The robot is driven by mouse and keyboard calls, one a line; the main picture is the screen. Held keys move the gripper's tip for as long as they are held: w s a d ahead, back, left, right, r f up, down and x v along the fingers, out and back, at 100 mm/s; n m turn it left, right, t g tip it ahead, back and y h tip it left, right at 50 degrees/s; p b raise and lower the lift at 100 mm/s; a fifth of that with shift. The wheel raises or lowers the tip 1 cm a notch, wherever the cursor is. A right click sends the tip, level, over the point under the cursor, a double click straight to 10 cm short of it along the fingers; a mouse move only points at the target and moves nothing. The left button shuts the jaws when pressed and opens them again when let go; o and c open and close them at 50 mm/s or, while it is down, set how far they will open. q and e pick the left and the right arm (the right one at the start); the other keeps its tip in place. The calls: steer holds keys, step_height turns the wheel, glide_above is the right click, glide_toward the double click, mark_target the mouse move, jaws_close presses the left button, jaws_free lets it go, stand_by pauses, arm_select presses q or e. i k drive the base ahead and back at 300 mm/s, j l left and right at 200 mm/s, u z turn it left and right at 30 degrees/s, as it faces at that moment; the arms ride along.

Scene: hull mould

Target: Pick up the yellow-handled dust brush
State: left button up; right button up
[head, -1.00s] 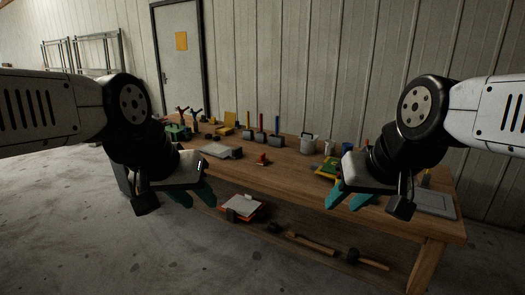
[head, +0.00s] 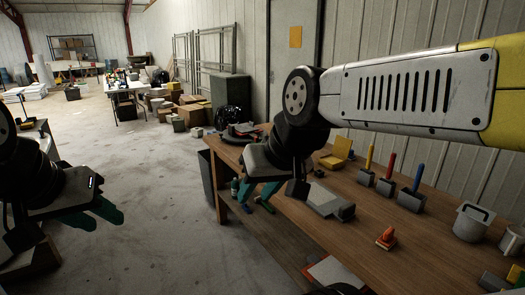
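A small block-shaped tool with an upright yellow handle (head: 368,158) stands on the wooden workbench, at the left of a row with red-handled (head: 387,176) and blue-handled (head: 413,190) ones. Its dark head rests on the bench top. I take it for the yellow-handled dust brush, though its bristles are too small to make out. My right gripper (head: 260,201) has its teal fingers apart and empty, to the left of the brush, over the bench's left end in the picture. My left gripper (head: 103,219) is also open and empty, over the floor at far left, well away from the bench.
The workbench (head: 433,229) also holds a grey flat tool (head: 323,200), a yellow block (head: 341,151), an orange-red item (head: 387,238) and a grey pot (head: 470,223). Open concrete floor (head: 150,180) lies left of the bench. Boxes (head: 180,110) and a white table (head: 125,86) stand farther back.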

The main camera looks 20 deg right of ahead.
mark_target(366, 170)
steer(key=i+u, duration=0.15)
steer(key=i, duration=1.2)
steer(key=i+z, duration=0.35)
steer(key=z, duration=0.15)
steer(key=i+j+z, duration=0.15)
steer(key=i+z, duration=0.2)
steer(key=z, duration=0.15)
steer(key=i+l+z, duration=0.1)
steer(key=z, duration=0.3)
steer(key=i+z, duration=0.5)
steer(key=z, duration=0.25)
steer(key=l, duration=0.15)
